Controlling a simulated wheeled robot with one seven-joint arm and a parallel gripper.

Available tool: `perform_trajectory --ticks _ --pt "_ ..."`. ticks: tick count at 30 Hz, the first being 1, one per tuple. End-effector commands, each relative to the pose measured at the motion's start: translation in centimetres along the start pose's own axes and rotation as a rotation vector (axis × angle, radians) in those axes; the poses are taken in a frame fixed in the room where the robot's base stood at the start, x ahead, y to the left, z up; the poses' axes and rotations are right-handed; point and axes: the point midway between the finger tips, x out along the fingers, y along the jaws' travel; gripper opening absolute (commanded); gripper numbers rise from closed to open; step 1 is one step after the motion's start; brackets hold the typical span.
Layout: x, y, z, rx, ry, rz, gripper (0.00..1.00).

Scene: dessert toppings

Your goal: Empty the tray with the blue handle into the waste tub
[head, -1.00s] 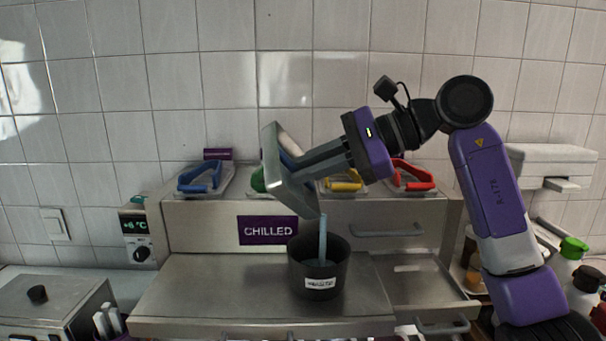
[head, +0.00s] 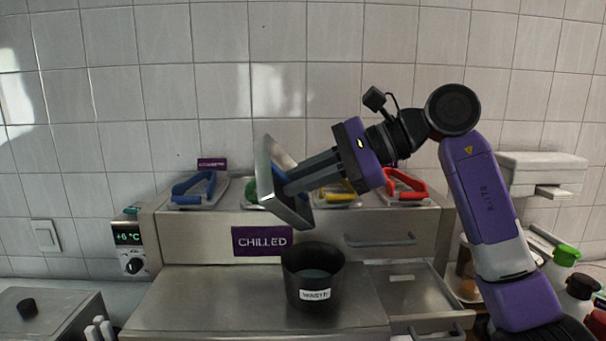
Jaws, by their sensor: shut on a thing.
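My gripper (head: 292,184) is shut on a metal tray (head: 276,158) and holds it steeply tilted above the waste tub. A blue part shows between the fingers and the tray; it looks like the tray's handle, mostly hidden by the fingers. The black waste tub (head: 315,278), with a white label, stands upright on the steel counter below the tray's lower edge, apart from it. Blue-grey contents (head: 314,273) show inside the tub. No stream falls from the tray. I cannot see whether anything is left in it.
On the raised shelf stand another tray with a blue handle (head: 193,186), a green handle (head: 250,190) partly hidden, a yellow handle (head: 338,195) and a red handle (head: 405,184). A drawer (head: 415,290) is open at right. The counter (head: 215,300) left of the tub is clear.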

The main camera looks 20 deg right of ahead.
Motion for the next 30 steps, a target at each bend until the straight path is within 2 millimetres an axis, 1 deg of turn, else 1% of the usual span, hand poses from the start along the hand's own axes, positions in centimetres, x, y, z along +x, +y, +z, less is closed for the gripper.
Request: perform_trajectory --ticks 9,30 --pt "0.6 -0.3 0.3 0.0 0.064 0.056 0.0" --pt "2.5 -0.2 0.2 0.0 0.222 0.197 0.0"
